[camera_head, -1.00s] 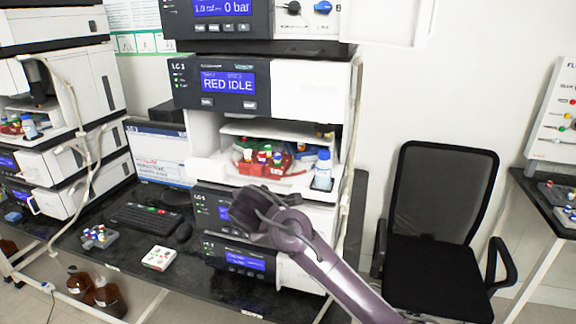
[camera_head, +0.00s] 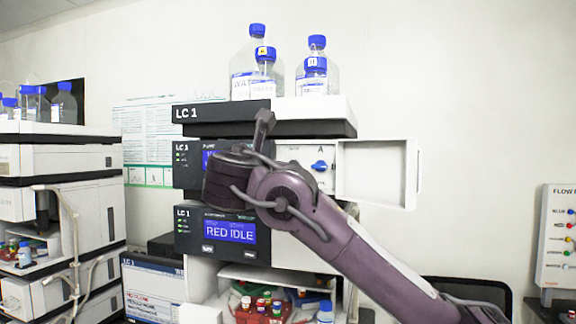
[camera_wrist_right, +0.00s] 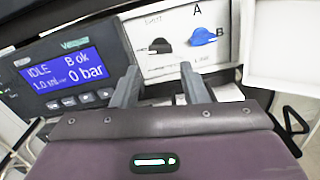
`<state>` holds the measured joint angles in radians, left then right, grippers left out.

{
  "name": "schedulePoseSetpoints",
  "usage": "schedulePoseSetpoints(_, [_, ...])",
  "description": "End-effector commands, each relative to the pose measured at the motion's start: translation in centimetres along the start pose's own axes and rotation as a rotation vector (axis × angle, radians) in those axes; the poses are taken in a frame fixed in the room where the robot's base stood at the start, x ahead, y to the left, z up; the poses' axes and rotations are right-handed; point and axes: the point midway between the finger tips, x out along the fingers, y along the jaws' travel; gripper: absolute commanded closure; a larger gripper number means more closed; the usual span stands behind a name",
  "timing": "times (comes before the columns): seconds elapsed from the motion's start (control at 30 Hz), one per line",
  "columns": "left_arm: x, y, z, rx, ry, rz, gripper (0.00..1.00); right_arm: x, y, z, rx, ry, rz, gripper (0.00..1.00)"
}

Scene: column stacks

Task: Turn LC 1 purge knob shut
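The LC 1 pump module's open front shows a white panel with two knobs. The black knob (camera_wrist_right: 160,46) has small lettering above it that reads roughly as SHUT. Its handle lies roughly crosswise in the picture. The blue knob (camera_wrist_right: 203,37) sits to its right near the letters A and B; it also shows in the head view (camera_head: 319,166). My right gripper (camera_wrist_right: 160,67) is open and empty, its fingers pointing at the panel just below the black knob, with no contact visible. In the head view my right gripper (camera_head: 264,120) and wrist hide the black knob. My left gripper is not in view.
The pump display (camera_wrist_right: 66,73) reads IDLE, B ok, 0 bar. The open door (camera_head: 376,172) juts out right of the panel. Bottles (camera_head: 316,70) stand on top of the LC 1 stack.

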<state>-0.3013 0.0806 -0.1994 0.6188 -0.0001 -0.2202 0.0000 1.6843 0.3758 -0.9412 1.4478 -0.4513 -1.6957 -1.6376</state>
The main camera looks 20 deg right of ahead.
Motion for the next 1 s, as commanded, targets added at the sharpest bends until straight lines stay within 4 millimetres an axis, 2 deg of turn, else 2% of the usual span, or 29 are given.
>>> schedulePoseSetpoints(0.03, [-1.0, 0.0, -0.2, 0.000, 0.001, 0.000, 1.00, 1.0, -0.1, 0.5, -0.001, 0.001, -0.004, 0.60])
schedulePoseSetpoints(0.1, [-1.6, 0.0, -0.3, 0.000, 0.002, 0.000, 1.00, 2.2, 0.0, 0.5, 0.001, 0.001, -0.004, 0.60])
schedulePoseSetpoints(0.3, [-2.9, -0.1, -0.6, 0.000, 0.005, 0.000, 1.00, 4.8, 0.0, 0.3, 0.001, 0.002, -0.001, 0.60])
schedulePoseSetpoints(0.43, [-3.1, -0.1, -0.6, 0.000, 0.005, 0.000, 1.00, 5.5, 0.0, 0.1, 0.003, 0.001, 0.001, 0.60])
schedulePoseSetpoints(0.67, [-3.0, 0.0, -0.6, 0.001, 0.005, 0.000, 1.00, 5.6, 0.0, 0.0, 0.004, 0.001, 0.002, 0.60])
schedulePoseSetpoints(0.7, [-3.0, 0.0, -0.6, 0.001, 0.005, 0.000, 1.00, 5.6, 0.0, 0.0, 0.004, 0.001, 0.002, 0.61])
schedulePoseSetpoints(0.93, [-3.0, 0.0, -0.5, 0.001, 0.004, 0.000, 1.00, 5.5, 0.0, 0.0, 0.004, 0.001, 0.002, 0.91])
schedulePoseSetpoints(1.0, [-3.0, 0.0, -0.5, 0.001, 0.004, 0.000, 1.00, 5.5, 0.0, 0.0, 0.004, 0.001, 0.002, 0.92])
